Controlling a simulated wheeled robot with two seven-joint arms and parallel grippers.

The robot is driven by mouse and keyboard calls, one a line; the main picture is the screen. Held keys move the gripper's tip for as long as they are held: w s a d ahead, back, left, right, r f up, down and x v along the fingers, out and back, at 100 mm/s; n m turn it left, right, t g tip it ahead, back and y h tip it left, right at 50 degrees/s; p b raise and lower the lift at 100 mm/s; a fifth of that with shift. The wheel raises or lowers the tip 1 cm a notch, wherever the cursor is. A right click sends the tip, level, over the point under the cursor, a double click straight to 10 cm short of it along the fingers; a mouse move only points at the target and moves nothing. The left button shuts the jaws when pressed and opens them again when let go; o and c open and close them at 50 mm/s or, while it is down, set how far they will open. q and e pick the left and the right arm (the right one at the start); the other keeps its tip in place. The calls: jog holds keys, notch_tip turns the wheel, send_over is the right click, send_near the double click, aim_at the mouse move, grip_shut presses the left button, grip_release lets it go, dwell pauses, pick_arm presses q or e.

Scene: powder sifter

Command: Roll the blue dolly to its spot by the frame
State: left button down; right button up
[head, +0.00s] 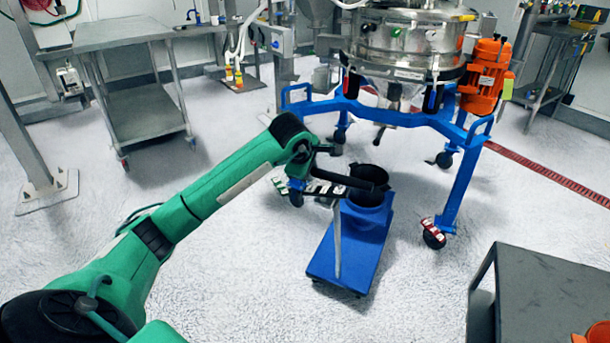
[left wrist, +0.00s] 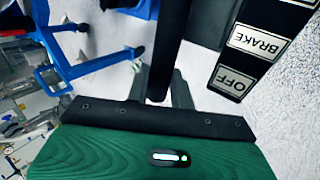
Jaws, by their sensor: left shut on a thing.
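A thin grey pole (head: 338,235) rises from the deck to a black handle bar (head: 343,179). My left gripper (head: 318,165) is at the left end of this bar. In the left wrist view the gripper (left wrist: 158,97) is shut around the black bar (left wrist: 170,45). My right gripper is out of view.
The frame carries a steel sifter (head: 410,40) and an orange motor (head: 487,77); its legs stand on casters. A dark grey table (head: 555,290) is at the lower right. A steel table (head: 125,35) is at the back left. Floor around the dolly's near end is clear.

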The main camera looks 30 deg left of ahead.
pick_arm(q)
jog(key=shift+w+a, duration=0.2)
jog(key=shift+w, duration=1.05)
jog(key=shift+w+a, duration=0.2)
jog(key=shift+w, duration=1.15)
jog(key=w+a+b, duration=0.3)
jog(key=w, duration=1.6)
jog(key=shift+w+a, duration=0.15)
jog(key=shift+w, duration=0.1)
